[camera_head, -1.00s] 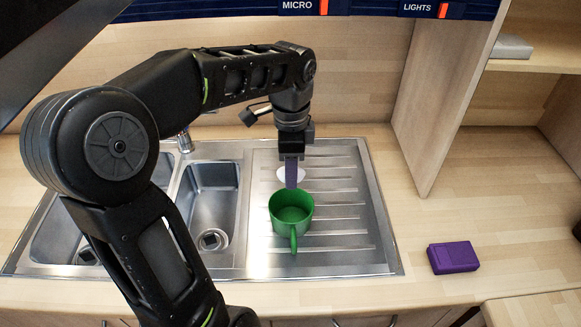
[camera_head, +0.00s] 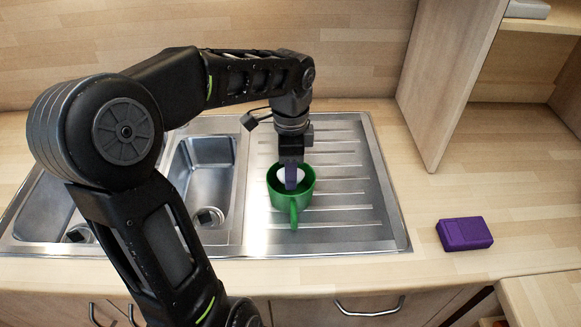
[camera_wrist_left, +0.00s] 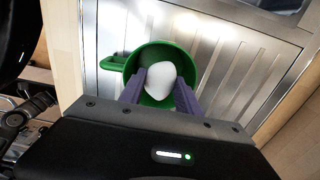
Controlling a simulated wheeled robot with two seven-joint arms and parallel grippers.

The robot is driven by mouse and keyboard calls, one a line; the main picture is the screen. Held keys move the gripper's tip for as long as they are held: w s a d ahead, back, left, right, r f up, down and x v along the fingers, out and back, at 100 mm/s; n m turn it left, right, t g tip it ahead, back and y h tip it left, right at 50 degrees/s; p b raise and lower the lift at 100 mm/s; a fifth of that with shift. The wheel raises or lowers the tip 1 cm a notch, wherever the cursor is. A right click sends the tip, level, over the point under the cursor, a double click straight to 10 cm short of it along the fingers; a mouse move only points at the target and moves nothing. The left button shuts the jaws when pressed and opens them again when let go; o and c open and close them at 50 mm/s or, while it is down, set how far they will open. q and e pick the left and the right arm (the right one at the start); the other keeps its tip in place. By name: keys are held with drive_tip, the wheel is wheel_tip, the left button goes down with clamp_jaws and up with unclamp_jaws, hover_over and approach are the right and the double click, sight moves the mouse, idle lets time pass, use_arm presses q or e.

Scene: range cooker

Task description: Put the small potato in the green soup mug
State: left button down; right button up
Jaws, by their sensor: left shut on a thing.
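The green soup mug (camera_head: 306,199) stands upright on the ridged drainboard, its handle toward the front in the head view. It also shows in the left wrist view (camera_wrist_left: 133,65). My left gripper (camera_head: 291,184) points down at the mug's mouth. It is shut on the small potato, a pale, whitish lump (camera_wrist_left: 159,80) between its purple fingers. In the head view the potato (camera_head: 277,178) shows beside the fingers, within the outline of the mug's opening. I cannot tell how deep it is inside. My right gripper is not in view.
The steel sink (camera_head: 205,180) with its basins lies left of the drainboard (camera_head: 350,215). A purple box (camera_head: 464,234) lies on the wooden counter at the right. A wooden partition (camera_head: 440,110) rises behind it. The drainboard right of the mug is clear.

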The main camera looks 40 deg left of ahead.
use_arm(q)
drive_tip(key=shift+f, duration=0.3)
drive_tip(key=c, duration=0.8)
unclamp_jaws()
drive_tip(key=shift+o, duration=0.2)
wheel_tip(320, 180, up, 7)
drive_tip(key=p, duration=0.5)
drive_tip(key=shift+r+p, duration=0.1)
drive_tip(key=shift+p, duration=0.3)
